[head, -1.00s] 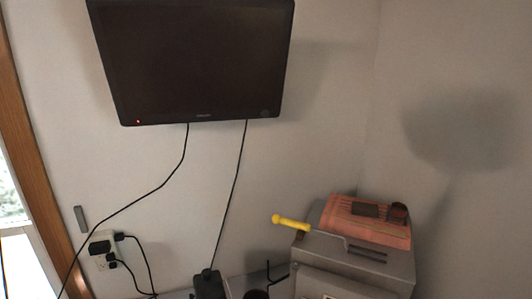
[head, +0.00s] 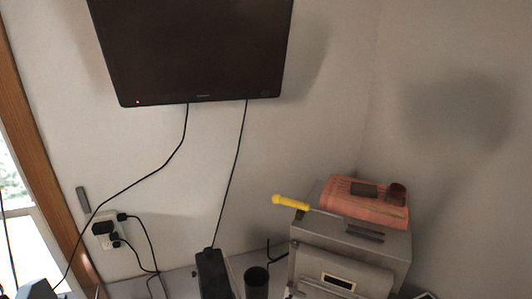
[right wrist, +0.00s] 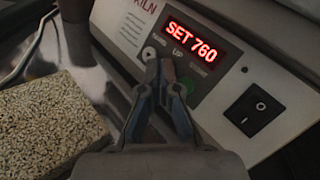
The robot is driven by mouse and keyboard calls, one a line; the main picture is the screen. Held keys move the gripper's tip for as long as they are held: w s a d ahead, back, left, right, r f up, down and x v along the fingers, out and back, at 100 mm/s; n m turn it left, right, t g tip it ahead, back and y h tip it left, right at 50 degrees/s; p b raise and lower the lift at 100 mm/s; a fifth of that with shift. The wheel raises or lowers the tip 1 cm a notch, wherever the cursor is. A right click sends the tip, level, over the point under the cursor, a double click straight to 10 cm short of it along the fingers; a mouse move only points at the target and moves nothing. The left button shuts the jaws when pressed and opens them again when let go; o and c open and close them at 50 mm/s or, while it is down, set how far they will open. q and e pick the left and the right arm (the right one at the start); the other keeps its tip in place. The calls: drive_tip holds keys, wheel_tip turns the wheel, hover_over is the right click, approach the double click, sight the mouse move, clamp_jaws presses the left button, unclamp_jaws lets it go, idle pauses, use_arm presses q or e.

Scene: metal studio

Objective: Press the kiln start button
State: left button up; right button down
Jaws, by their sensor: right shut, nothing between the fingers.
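The kiln (head: 350,252) is a grey box at the lower right of the head view. In the right wrist view its tilted front panel (right wrist: 128,40) carries a red display (right wrist: 190,40) reading "SET 760". My left gripper is not in view.
A black rocker switch (right wrist: 253,108) is right of the buttons. A rough speckled block (right wrist: 45,125) lies left of the gripper.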

drive_tip(key=shift+w+d+f, duration=0.1)
drive_tip(key=shift+d, duration=0.45)
drive_tip(key=shift+d+f, duration=0.15)
drive_tip(key=shift+d, duration=0.2)
drive_tip(key=shift+w+a, duration=0.2)
drive_tip(key=shift+a, duration=0.3)
drive_tip(key=shift+w+a, duration=0.1)
drive_tip(key=shift+d, duration=0.45)
drive_tip(key=shift+s+d, duration=0.2)
drive_tip(key=shift+s, duration=0.3)
drive_tip(key=shift+s+a, duration=0.1)
drive_tip(key=shift+s, duration=0.15)
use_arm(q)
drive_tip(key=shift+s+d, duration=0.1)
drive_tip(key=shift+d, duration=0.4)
use_arm(e)
drive_tip(key=shift+a+r, duration=0.15)
drive_tip(key=shift+r, duration=0.05)
use_arm(q)
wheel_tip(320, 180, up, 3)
drive_tip(key=p, duration=0.3)
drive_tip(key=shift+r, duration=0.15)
use_arm(e)
drive_tip(key=s, duration=0.1)
drive_tip(key=s+a+r, duration=0.1)
drive_tip(key=s, duration=0.1)
drive_tip(key=s+a+r, duration=0.1)
drive_tip(key=s, duration=0.1)
drive_tip(key=shift+a+r, duration=0.1)
drive_tip(key=shift+r, duration=0.1)
